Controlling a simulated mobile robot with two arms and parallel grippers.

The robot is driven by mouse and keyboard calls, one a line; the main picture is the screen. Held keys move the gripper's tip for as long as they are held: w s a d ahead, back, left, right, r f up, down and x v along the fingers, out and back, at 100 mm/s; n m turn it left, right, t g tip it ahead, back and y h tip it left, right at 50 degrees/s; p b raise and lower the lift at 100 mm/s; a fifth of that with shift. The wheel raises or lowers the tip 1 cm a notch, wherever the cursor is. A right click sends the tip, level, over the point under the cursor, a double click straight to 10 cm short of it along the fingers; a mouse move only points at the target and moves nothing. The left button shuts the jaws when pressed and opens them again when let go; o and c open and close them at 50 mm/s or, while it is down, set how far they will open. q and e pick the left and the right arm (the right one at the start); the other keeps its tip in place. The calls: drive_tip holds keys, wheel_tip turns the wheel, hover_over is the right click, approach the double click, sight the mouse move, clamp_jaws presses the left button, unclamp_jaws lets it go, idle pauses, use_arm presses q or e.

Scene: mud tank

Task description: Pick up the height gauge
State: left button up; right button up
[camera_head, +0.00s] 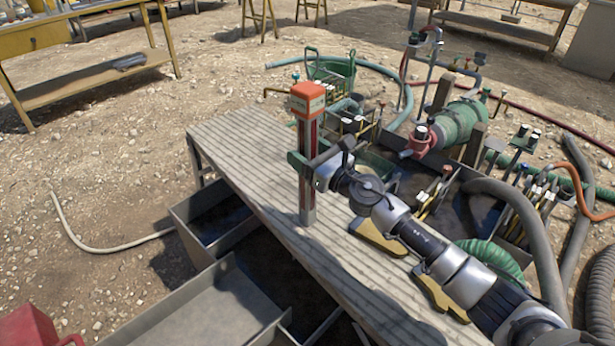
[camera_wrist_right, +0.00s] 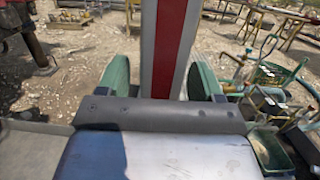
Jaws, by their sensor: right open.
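The height gauge (camera_head: 307,103) is an upright post with an orange-red head and a red stripe. It stands on the slatted plank table. My right gripper (camera_head: 305,160) is at the post, about midway up, coming from the right. In the right wrist view, the gauge's grey post with its red stripe (camera_wrist_right: 168,45) stands between the two green fingers of my right gripper (camera_wrist_right: 160,78). The fingers are open, with a visible gap on either side of the post. The gauge's head is outside the wrist view. My left gripper is not in view.
The slatted table (camera_head: 235,145) is bare to the left of the gauge. Tan wedge-shaped pieces (camera_head: 378,238) lie under my right arm. Grey metal bins (camera_head: 190,315) stand in front of the table. Hoses, a green pump (camera_head: 455,125) and tool racks crowd the right side.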

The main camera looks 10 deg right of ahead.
clamp_jaws()
drive_tip(key=shift+r, duration=0.1)
idle(0.6)
